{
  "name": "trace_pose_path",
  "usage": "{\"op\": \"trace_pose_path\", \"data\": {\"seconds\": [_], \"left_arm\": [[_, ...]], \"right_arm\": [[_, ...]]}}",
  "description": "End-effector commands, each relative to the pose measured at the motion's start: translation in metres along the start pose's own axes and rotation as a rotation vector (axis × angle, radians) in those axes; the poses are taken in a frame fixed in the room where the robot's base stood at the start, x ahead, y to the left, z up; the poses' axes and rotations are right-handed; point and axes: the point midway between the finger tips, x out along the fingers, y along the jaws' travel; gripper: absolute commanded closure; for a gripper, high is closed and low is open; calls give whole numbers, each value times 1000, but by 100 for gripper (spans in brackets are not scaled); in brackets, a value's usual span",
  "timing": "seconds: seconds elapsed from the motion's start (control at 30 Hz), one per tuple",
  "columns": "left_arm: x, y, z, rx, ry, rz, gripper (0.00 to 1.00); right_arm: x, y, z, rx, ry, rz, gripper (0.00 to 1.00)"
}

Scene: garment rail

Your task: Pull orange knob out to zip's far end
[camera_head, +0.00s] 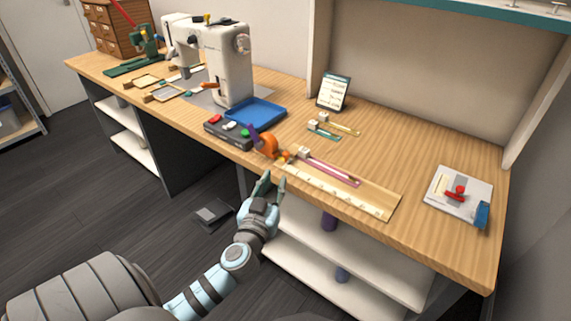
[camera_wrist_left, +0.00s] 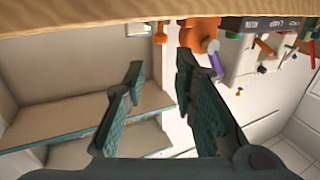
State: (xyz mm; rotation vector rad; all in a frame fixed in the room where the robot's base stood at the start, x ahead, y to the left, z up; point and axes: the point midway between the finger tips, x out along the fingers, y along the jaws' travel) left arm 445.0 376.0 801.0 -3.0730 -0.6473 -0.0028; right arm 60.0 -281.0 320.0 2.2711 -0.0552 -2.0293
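A small orange knob (camera_head: 283,157) is at the near-left end of the zip board (camera_head: 378,196), just right of a larger orange round piece. A pink zip strip (camera_head: 335,174) runs from a white block (camera_head: 304,152) towards the right along the board. My left gripper (camera_head: 268,182) is in front of the table edge, below the knob and apart from it. In the left wrist view the left gripper (camera_wrist_left: 160,75) is open with nothing between its fingers, and the orange knob (camera_wrist_left: 160,35) shows beyond the fingertips. My right gripper is in neither view.
The orange round piece with a purple part (camera_head: 266,144) stands close left of the knob. A grey button box (camera_head: 229,131), blue tray (camera_head: 256,113) and sewing machine (camera_head: 226,62) are further left. A switch panel (camera_head: 459,192) lies right. Shelves (camera_head: 322,255) are under the table.

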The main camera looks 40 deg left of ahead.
Motion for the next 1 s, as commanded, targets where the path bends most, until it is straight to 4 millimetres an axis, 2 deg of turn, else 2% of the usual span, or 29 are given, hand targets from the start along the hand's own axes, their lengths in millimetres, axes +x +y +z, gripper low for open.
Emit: {"op": "trace_pose_path", "data": {"seconds": [0.2, 0.4, 0.57, 0.8, 0.97, 1.0], "left_arm": [[65, 0, -2, 0, 0, -2, 75], [103, 0, 0, 1, -2, 0, 75], [114, 0, 0, 1, -4, 0, 75], [115, 0, 0, 1, -4, 1, 75], [115, 0, 0, 1, -4, 1, 99], [115, 0, 0, 1, -4, 1, 100]], "right_arm": [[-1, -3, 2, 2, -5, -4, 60], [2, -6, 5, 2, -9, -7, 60], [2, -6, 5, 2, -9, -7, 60], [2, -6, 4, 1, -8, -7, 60], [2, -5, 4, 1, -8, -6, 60], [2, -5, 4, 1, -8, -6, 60]]}}
